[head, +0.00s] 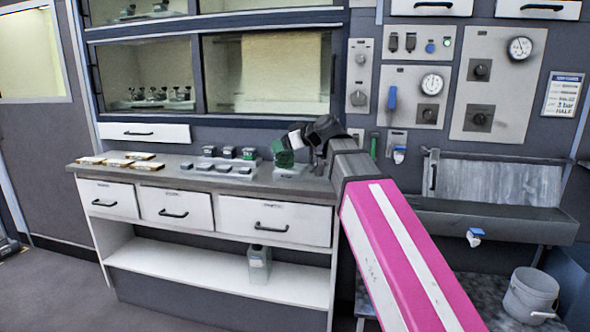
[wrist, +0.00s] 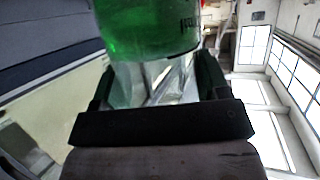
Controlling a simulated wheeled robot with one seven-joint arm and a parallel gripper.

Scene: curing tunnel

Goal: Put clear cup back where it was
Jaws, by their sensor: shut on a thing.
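My gripper (head: 300,140) is above the right end of the grey worktop (head: 215,186). It is shut on the clear cup, whose green part (head: 283,154) hangs out beyond the fingers in the head view. In the wrist view the cup's green, see-through part (wrist: 150,30) fills the top middle and bears dark lettering, partly cut off. A clear, glassy part (wrist: 165,80) shows between the dark fingers. Whether the cup touches the worktop cannot be told.
Several wood-coloured flat pieces (head: 118,156) lie at the worktop's left. Several small dark-topped items (head: 229,153) and grey blocks stand in the middle. Drawers (head: 275,219) and a shelf with a clear bottle (head: 259,265) are below. A sink (head: 490,218) and bucket (head: 530,295) are at right.

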